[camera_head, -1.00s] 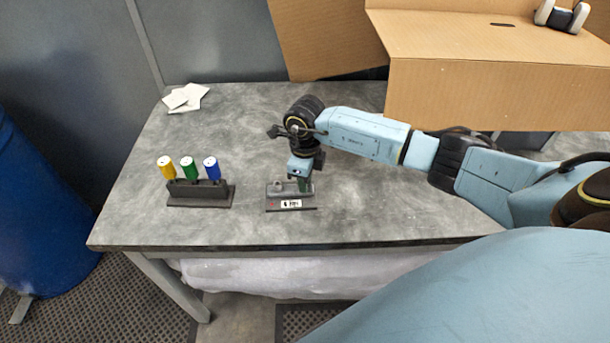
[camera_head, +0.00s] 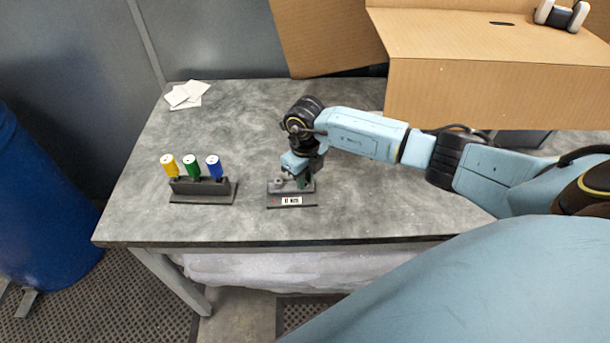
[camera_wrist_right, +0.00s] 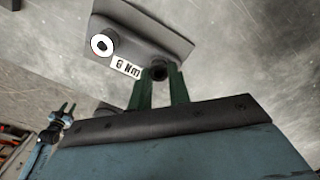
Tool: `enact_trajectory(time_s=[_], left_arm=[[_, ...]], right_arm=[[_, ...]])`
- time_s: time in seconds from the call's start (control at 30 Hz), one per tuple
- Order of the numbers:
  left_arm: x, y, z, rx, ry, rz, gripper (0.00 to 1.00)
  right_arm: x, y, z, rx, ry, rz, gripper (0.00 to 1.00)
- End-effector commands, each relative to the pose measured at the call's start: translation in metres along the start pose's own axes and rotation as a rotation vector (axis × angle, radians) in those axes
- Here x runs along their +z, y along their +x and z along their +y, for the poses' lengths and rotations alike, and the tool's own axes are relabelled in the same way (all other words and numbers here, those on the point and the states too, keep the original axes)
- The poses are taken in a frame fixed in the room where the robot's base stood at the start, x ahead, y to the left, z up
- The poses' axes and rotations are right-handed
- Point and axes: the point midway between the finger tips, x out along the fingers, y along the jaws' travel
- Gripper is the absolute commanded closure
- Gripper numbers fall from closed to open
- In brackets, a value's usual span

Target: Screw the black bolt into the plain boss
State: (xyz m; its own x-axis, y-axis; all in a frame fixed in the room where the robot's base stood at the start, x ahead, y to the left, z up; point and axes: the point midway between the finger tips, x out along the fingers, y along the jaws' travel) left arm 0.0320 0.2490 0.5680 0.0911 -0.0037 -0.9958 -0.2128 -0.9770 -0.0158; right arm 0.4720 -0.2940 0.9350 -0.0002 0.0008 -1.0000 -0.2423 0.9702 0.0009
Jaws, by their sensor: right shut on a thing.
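A small grey fixture (camera_head: 274,203) with a white label lies on the table, and its plate also shows in the right wrist view (camera_wrist_right: 150,28). A boss with a white ring (camera_wrist_right: 102,45) stands at the plate's left. My right gripper (camera_head: 303,184) points down at the fixture's right end. In the right wrist view its green fingers (camera_wrist_right: 161,78) are shut on a dark round piece, which looks like the black bolt (camera_wrist_right: 158,72). The plain boss is hidden there, so I cannot tell how deep the bolt sits.
A dark rack (camera_head: 203,198) with yellow (camera_head: 169,164), green (camera_head: 190,166) and blue (camera_head: 213,167) handled tools stands left of the fixture. White papers (camera_head: 187,94) lie at the back left. A cardboard box (camera_head: 480,90) stands at the back right. The front table edge is clear.

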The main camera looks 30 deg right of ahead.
Motion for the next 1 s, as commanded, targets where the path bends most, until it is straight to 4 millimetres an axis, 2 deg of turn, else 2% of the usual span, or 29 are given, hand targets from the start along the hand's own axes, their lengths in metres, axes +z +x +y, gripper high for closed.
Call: enact_trajectory(time_s=[0.17,0.47,0.83,0.87,0.93,1.0], left_arm=[[-0.001,-0.004,0.0,0.0,0.0,0.0,0.64],[-0.002,-0.02,0.0,0.0,0.0,0.0,0.64],[-0.002,-0.019,0.0,0.0,0.0,0.0,0.64],[-0.002,-0.019,0.0,0.0,0.0,0.0,0.64],[-0.002,-0.019,0.0,0.0,0.0,0.0,0.64],[-0.002,-0.019,0.0,0.0,0.0,0.0,0.64]], right_arm=[[-0.001,-0.001,0.001,0.0,0.055,0.003,1.0],[-0.001,-0.001,0.002,0.0,0.375,0.003,1.0],[0.0,0.001,0.002,0.0,0.398,0.002,1.0],[0.0,0.001,0.002,0.0,0.398,0.002,0.78],[0.0,0.001,0.002,0.0,0.398,0.002,0.71],[0.0,0.001,0.002,0.0,0.397,0.002,0.71]])
